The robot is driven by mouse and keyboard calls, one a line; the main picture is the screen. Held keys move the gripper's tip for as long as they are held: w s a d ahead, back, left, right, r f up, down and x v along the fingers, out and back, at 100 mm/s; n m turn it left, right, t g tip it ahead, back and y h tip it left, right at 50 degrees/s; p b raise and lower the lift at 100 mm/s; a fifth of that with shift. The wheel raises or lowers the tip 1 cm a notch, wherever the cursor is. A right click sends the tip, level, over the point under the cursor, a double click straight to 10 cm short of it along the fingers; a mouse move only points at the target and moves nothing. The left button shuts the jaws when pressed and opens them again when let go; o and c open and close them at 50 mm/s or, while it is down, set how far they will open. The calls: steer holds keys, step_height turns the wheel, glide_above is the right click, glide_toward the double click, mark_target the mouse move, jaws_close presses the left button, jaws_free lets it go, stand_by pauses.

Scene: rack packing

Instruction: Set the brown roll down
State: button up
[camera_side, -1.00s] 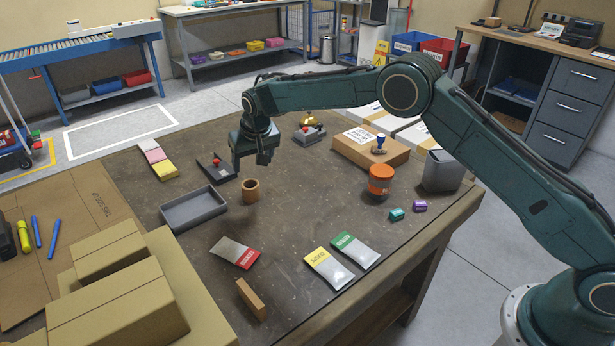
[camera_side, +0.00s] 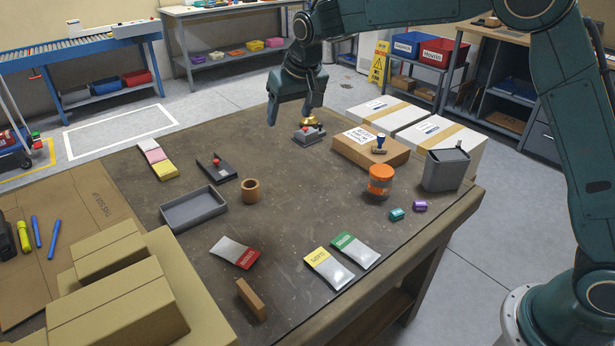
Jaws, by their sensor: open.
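The brown roll (camera_side: 251,191), a short ring of brown tape with a hollow middle, stands on the dark table (camera_side: 290,215) just right of the grey tray. Nothing touches it. My gripper (camera_side: 291,118) is up and to the right of the roll, above the back part of the table. Its jaws are apart and hold nothing.
A grey device with a brass top (camera_side: 309,133) is close to my gripper. A cardboard box (camera_side: 369,150) is farther right. Sachets (camera_side: 236,252) lie in front.

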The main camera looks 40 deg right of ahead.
steer(key=s+d+r, duration=0.3)
steer(key=s+r, duration=0.2)
steer(key=s, duration=0.5)
steer(key=s+d+r, duration=0.3)
steer(key=s+r, duration=0.2)
steer(key=s, duration=0.5)
steer(key=s+d+f, duration=0.1)
steer(key=s+f, duration=0.1)
steer(key=s, duration=0.8)
steer(key=s+d+f+n, duration=0.1)
steer(key=s+f, duration=0.2)
steer(key=s, duration=0.8)
steer(key=shift+d+t, duration=0.35)
steer(key=shift+t, duration=0.05)
